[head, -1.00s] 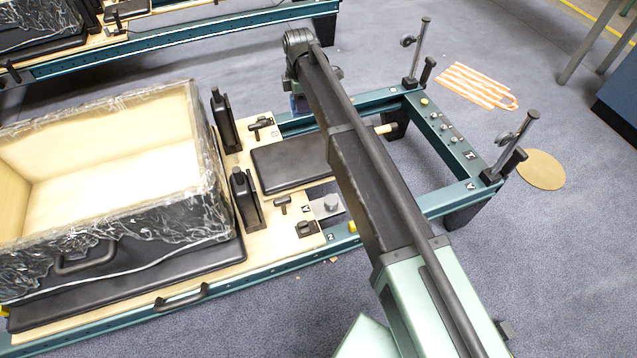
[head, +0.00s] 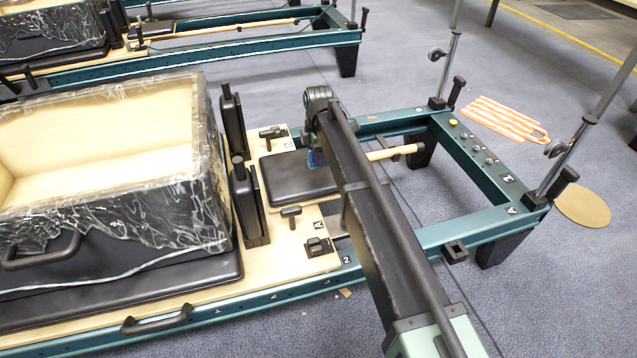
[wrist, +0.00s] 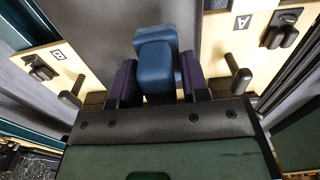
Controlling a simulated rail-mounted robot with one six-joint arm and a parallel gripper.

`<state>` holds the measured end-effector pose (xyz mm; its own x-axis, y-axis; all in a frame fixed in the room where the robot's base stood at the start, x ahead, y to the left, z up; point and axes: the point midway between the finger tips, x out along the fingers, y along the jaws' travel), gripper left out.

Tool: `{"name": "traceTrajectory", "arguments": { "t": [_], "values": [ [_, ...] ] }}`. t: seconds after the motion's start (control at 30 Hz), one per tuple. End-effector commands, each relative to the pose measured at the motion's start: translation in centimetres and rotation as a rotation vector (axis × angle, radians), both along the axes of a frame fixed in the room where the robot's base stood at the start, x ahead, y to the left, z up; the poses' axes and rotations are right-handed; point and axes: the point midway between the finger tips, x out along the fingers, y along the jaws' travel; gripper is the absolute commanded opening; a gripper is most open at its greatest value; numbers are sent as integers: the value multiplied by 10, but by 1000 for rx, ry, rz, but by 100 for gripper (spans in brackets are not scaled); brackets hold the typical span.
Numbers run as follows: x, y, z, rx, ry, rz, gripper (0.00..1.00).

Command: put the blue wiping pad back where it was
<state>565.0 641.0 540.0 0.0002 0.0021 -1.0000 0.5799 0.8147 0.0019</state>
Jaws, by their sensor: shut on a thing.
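The blue wiping pad (wrist: 157,68) is between the two dark purple fingers of my gripper (wrist: 158,85) in the wrist view. The gripper is shut on it. Behind the pad in that view is a dark grey padded surface, the black headrest (wrist: 100,25); I cannot tell whether the pad touches it. In the head view only a small blue patch of the pad (head: 317,159) shows beside my arm, at the right edge of the black headrest (head: 290,180). My arm hides the gripper's fingers there.
A wooden box wrapped in clear film (head: 110,200) stands on the carriage to the left. Black shoulder posts (head: 233,120) rise beside the headrest. Upright metal posts (head: 448,65) stand at the frame's right end. A striped orange bag (head: 505,118) and a tan disc (head: 582,205) lie on the floor.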

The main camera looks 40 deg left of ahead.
Motion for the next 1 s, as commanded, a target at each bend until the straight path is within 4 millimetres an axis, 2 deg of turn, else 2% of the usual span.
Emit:
{"name": "traceTrajectory", "arguments": {
  "t": [0.03, 0.17, 0.3, 0.37, 0.6, 0.77, 0.8, 0.93, 1.0],
  "values": [
    [0, 0, -8, 0, 0, 0, 23],
    [0, 0, -9, 0, 0, 0, 23],
    [0, 0, -40, 0, 0, 0, 23],
    [0, 0, -50, 0, 0, 0, 23],
    [0, 0, -45, 0, 0, 0, 23],
    [0, 0, -50, 0, 0, 0, 23],
    [0, 0, -48, 0, 0, 0, 48],
    [0, 0, -48, 0, 0, 0, 67],
    [0, 0, -48, 0, 0, 0, 67]
  ]
}}
